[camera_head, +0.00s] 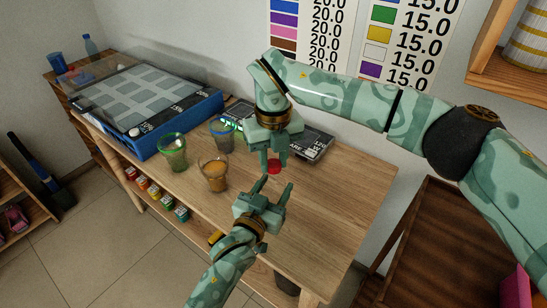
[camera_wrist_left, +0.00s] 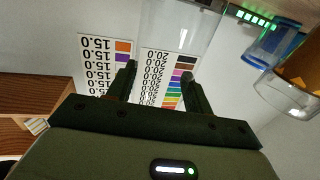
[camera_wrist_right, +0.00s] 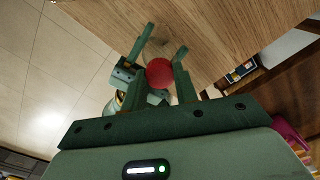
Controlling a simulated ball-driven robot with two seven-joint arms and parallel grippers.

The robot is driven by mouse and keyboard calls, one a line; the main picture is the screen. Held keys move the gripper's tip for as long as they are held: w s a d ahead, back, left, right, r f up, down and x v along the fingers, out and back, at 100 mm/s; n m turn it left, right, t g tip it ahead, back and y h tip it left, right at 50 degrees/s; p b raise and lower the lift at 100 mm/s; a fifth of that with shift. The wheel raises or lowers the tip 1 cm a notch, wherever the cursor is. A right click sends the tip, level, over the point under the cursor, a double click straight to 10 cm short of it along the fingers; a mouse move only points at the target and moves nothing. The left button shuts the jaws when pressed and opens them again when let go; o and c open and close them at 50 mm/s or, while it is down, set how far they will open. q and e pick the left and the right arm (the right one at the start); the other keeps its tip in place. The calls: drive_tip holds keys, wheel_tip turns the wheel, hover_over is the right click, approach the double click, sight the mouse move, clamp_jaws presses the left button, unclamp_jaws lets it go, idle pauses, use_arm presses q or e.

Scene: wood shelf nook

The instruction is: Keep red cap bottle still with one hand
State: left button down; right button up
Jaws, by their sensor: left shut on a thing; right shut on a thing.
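The red cap (camera_head: 274,166) sits between the fingers of my right gripper (camera_head: 274,158), which is shut on it from above. It also shows as a red disc (camera_wrist_right: 160,72) in the right wrist view. The bottle under it is clear and hard to make out in the head view; its see-through body (camera_wrist_left: 180,28) shows beyond the fingers in the left wrist view. My left gripper (camera_head: 276,186) is just below the cap, coming from the front, its fingers around the clear bottle. It also shows beside the bottle in the right wrist view.
Cups with green (camera_head: 173,152), grey-blue (camera_head: 222,134) and orange-brown (camera_head: 214,172) contents stand left of the grippers on the wooden table (camera_head: 345,185). A blue-sided case (camera_head: 180,124) lies further left. A dark box (camera_head: 312,144) is behind. The table's right part is clear.

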drive_tip(key=shift+m, duration=1)
drive_tip(key=o, duration=1.1)
drive_tip(key=shift+r, duration=2.25)
drive_tip(key=shift+c, duration=0.3)
